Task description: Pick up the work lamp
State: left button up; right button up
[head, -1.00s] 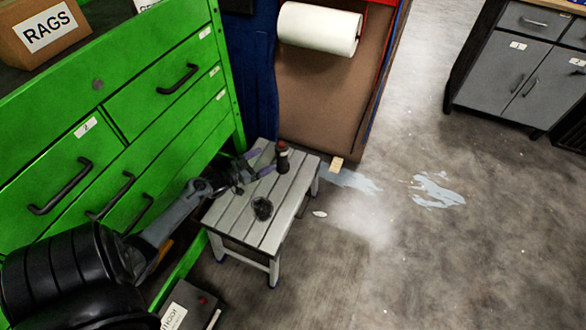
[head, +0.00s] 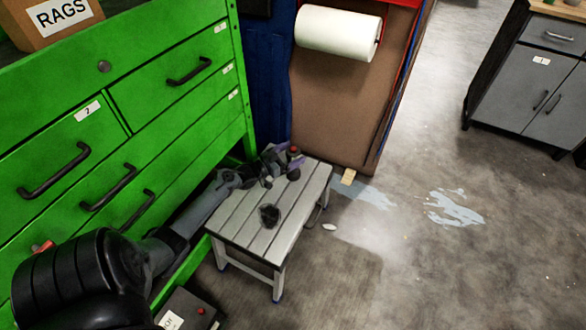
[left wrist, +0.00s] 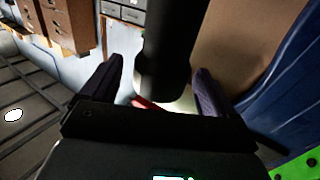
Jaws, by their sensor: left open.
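The work lamp (head: 294,172) is a small dark cylinder with a red part near its top. It stands upright at the far end of the grey slatted stool (head: 243,227). My left gripper (head: 289,155) is open, with its purple fingertips on either side of the lamp. In the left wrist view the dark lamp body (left wrist: 165,50) shows between the two spread fingers (left wrist: 155,88); I cannot tell whether either touches it. My right gripper is not in view.
A small black object (head: 270,215) lies on the stool. The green drawer cabinet (head: 150,110) stands close along the left. A paper roll (head: 338,33) hangs behind the stool. A dark box (head: 190,308) is on the floor in front. The floor to the right is open.

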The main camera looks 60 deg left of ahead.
pick_arm(q)
jog(key=shift+w+a+b, duration=0.1)
jog(key=shift+w+b, duration=0.45)
jog(key=shift+w, duration=0.9)
jog(key=shift+s, duration=0.1)
jog(key=shift+c, duration=1)
grip_shut()
